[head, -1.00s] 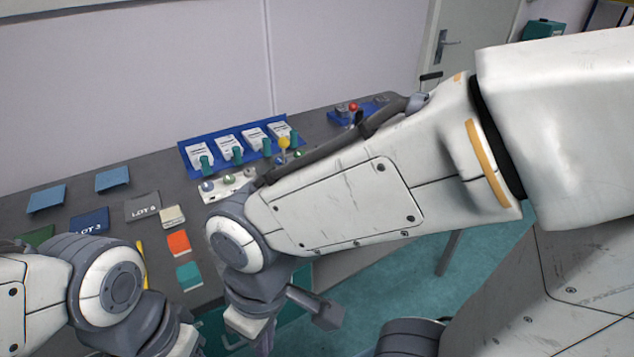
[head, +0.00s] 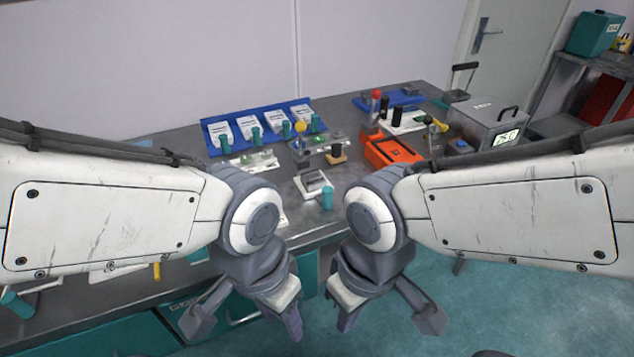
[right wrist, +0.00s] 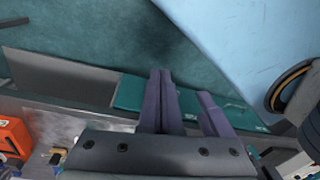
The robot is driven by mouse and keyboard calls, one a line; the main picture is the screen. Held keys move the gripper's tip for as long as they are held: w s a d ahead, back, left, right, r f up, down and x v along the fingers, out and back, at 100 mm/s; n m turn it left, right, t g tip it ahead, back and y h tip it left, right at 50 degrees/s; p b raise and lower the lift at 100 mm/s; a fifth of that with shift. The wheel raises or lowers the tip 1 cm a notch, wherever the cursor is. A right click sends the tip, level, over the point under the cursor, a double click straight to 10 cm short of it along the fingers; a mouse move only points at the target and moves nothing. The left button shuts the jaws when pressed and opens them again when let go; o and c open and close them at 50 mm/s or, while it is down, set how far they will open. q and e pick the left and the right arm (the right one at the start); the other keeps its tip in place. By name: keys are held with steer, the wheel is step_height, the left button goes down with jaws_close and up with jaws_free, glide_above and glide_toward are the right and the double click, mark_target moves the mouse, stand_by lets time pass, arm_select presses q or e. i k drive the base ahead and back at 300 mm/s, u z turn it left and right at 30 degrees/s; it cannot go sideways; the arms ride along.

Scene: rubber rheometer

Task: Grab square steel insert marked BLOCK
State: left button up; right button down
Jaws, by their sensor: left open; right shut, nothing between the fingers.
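I cannot read the mark BLOCK on anything. A small square steel-grey piece with a pale rim (head: 313,184) lies near the bench's front edge in the head view, close to a teal handle; whether it is the insert, I cannot tell. My left gripper (head: 292,322) is open and points down in front of the bench. My right gripper (head: 344,320) is shut and empty beside it, also low in front of the bench. The right wrist view shows its dark fingers (right wrist: 162,78) together, with another dark finger to their right. Neither gripper touches a bench object.
A blue tray (head: 258,108) holds several white units with teal handles at the back. An orange tray (head: 376,152), a fixture with black knobs (head: 404,121) and a grey instrument box (head: 490,122) stand to the right. My forearms hide the bench's left part.

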mark_target(312, 180)
steer(key=z, duration=1.2)
steer(key=i, duration=1.35)
steer(key=u, duration=2)
